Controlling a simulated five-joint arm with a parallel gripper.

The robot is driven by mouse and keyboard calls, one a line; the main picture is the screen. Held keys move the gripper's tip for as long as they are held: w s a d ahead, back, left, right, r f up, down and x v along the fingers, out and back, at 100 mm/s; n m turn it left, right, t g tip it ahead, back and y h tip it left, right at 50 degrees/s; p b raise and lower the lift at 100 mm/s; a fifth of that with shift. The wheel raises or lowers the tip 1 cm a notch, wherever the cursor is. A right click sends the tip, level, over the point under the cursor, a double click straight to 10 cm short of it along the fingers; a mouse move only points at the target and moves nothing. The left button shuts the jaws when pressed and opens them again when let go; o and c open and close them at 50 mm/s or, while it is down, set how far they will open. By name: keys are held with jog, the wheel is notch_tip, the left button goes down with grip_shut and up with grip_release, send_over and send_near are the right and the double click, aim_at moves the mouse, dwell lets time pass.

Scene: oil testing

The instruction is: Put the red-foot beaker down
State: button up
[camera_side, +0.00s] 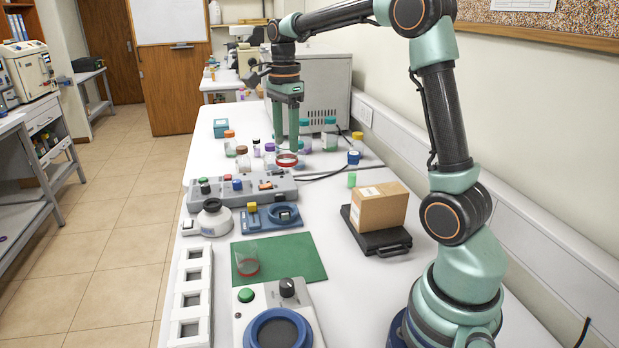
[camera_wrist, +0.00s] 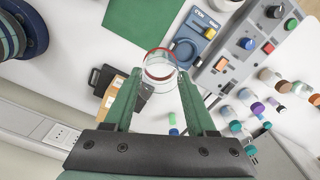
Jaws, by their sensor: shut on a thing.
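A clear glass beaker with a red ring at its foot (camera_side: 287,160) is between the fingertips of my gripper (camera_side: 285,147). In the wrist view the same beaker (camera_wrist: 160,56) shows as clear glass with a red ring, and the fingers of my gripper (camera_wrist: 160,77) are closed against its two sides. It is over the white bench, at the far end of the grey control panel; I cannot tell how high it is. A second clear beaker with reddish colour at its base (camera_side: 247,262) stands on the green mat (camera_side: 295,262).
Several capped bottles (camera_side: 330,133) stand close behind and beside my gripper. A grey panel with coloured knobs (camera_side: 262,190) lies in front. The mat's right part is bare.

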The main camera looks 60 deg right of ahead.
jog(key=s+a+f, duration=0.2)
jog(key=s+a, duration=0.1)
jog(key=a, duration=0.2)
notch_tip(320, 180, down, 19)
jog(key=shift+s+a+r, duration=0.1)
dwell(0.3)
jog(key=o, duration=1.4)
jog(key=shift+c, duration=0.2)
